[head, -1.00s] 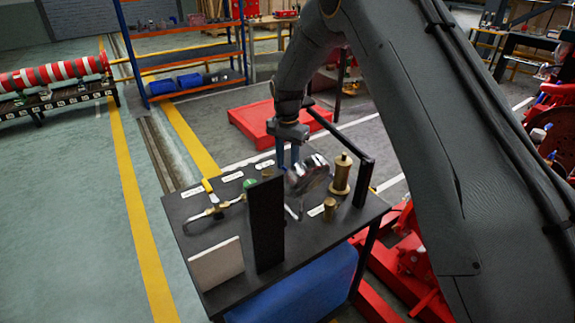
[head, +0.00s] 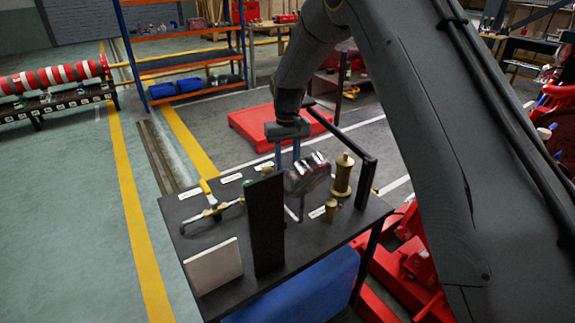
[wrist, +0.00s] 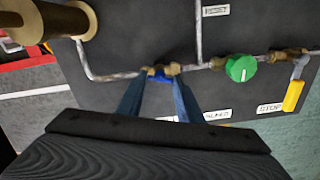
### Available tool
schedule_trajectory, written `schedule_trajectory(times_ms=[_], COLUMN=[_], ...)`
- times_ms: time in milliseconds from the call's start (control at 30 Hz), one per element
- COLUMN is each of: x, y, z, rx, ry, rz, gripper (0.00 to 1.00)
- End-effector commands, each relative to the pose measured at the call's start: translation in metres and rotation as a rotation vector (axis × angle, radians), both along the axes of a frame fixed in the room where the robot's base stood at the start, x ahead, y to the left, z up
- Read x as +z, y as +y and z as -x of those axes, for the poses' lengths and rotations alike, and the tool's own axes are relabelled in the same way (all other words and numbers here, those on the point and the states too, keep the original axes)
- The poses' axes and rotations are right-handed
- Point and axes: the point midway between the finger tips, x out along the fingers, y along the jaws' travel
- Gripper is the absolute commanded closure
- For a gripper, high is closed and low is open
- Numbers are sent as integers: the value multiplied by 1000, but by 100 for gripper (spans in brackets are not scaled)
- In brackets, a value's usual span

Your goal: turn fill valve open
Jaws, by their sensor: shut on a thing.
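In the wrist view a small blue valve handle (wrist: 160,74) sits on a brass body in the pipe run. My gripper (wrist: 159,82) has its two blue fingers on either side of this handle and is shut on it. The label by it is partly hidden by my gripper, so I cannot read whether it is the fill valve. In the head view my gripper (head: 286,158) points down behind the black upright panel (head: 267,225), with the handle hidden. A green round knob (wrist: 240,68) and a yellow lever (wrist: 293,96) are to the right in the wrist view.
A dark bench top (head: 220,258) carries the pipework. A brass cylinder (head: 342,176), a shiny metal housing (head: 307,176) and a black raised bar (head: 367,180) stand close right of my gripper. A pale plate (head: 213,266) stands at the front left.

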Motion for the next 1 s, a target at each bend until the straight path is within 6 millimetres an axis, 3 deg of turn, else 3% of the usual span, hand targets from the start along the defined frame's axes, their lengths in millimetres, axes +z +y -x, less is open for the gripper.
schedule_trajectory(times_ms=[400, 967, 1000], x=[1, 1, 1], y=[0, 0, 0], z=[-1, -1, -1], rx=[191, 219, 218], ry=[-2, -3, -3], rz=[-1, -1, -1], gripper=[90, 90, 62])
